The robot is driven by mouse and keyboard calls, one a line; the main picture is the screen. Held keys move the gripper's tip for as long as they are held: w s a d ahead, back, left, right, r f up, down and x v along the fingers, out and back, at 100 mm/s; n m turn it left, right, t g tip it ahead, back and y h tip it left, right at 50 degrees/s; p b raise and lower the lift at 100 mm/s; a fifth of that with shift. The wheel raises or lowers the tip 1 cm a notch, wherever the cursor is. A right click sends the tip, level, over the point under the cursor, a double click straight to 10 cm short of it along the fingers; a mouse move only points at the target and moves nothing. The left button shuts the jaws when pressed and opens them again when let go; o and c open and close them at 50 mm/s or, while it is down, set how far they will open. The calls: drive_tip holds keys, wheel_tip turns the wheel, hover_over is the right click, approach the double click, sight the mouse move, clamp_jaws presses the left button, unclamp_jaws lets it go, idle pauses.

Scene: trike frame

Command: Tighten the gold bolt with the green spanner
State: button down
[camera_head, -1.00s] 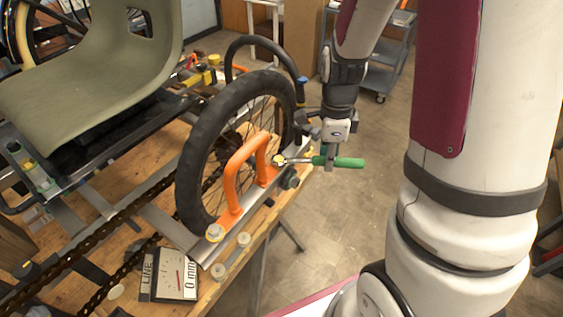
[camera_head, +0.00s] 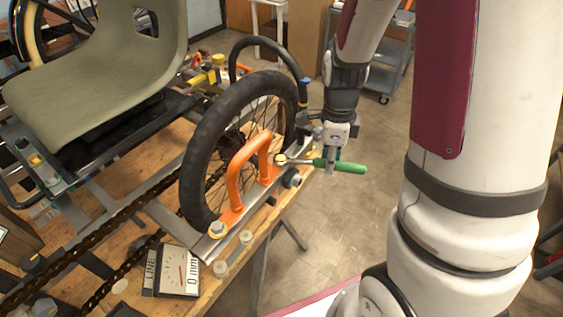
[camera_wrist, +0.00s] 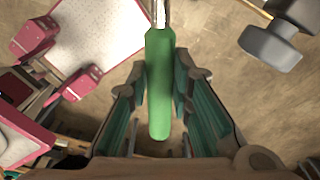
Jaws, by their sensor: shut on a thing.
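The green spanner (camera_head: 345,167) lies roughly level, its green handle pointing right and its metal shaft pointing left. Its head is at a gold bolt (camera_head: 281,159) beside the orange handle on the rail; the fit around the bolt is too small to tell. My gripper (camera_head: 331,160) is shut on the spanner near the handle's inner end. In the wrist view the green handle (camera_wrist: 160,95) runs between my two fingers, and its shaft leaves at the top edge. The bolt is not clear in the wrist view.
An orange handle (camera_head: 236,180) stands on the rail just left of the bolt, with the black wheel (camera_head: 192,165) behind. A gauge (camera_head: 178,277) lies on the wooden bench.

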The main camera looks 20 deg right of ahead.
drive_tip(key=shift+s+a+m+p, duration=1.2)
drive_tip(key=shift+s+m+p, duration=0.15)
drive_tip(key=shift+m, duration=0.25)
idle(1.6)
drive_tip(key=shift+s+a+m+p, duration=0.4)
drive_tip(key=shift+a+m, duration=0.2)
drive_tip(key=shift+m, duration=0.1)
drive_tip(key=shift+s+a+m, duration=0.4)
drive_tip(key=shift+a+m, duration=0.5)
drive_tip(key=shift+s+a+m, duration=0.35)
drive_tip(key=shift+a+m, duration=0.5)
drive_tip(key=shift+m, duration=0.05)
idle(1.4)
drive_tip(key=shift+w+d+n, duration=0.25)
drive_tip(key=shift+d+n, duration=0.25)
drive_tip(key=shift+d, duration=0.05)
idle(0.4)
